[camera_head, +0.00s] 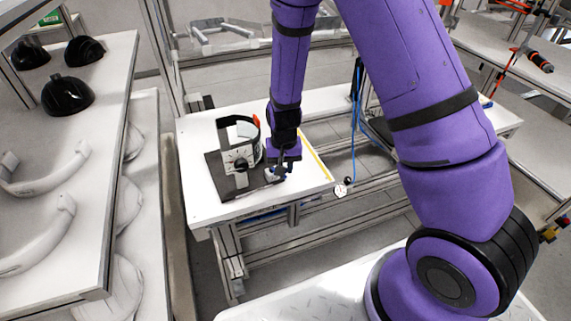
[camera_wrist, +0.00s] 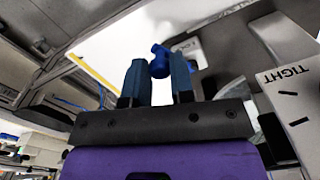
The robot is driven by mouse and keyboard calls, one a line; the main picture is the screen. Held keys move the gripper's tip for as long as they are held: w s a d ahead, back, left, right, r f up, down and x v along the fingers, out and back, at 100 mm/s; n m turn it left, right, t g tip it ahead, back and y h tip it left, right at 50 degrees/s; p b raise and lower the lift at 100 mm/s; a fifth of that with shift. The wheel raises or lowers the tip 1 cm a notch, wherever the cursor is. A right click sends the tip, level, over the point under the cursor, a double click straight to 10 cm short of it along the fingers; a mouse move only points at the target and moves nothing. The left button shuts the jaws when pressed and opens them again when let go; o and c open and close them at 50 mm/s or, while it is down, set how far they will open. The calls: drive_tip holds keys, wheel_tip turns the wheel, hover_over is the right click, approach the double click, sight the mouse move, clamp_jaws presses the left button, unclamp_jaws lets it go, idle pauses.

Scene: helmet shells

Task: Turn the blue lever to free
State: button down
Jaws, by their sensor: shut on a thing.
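The blue lever (camera_wrist: 159,62) shows in the wrist view between the two fingers of my gripper (camera_wrist: 160,78). My gripper is shut on it. In the head view my gripper (camera_head: 280,170) points down at the front right of the fixture (camera_head: 240,158), over its base. The lever is mostly hidden by the gripper there. In the wrist view a plate reading TIGHT (camera_wrist: 290,78) stands at the right. A small pale label plate (camera_wrist: 190,48) is behind the lever; its text is unreadable.
The fixture stands on a white table (camera_head: 205,206) with a yellow strip (camera_head: 316,163) along its right side. A blue cable (camera_head: 354,130) hangs beyond that edge. Black helmet shells (camera_head: 67,94) lie on the left shelf. The table's front left is clear.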

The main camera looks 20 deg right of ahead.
drive_tip(key=shift+s+a+m, duration=0.1)
drive_tip(key=shift+a+m, duration=0.1)
drive_tip(key=shift+m, duration=0.3)
drive_tip(key=c, duration=1)
unclamp_jaws()
wheel_tip(320, 180, up, 11)
drive_tip(key=shift+f, duration=0.1)
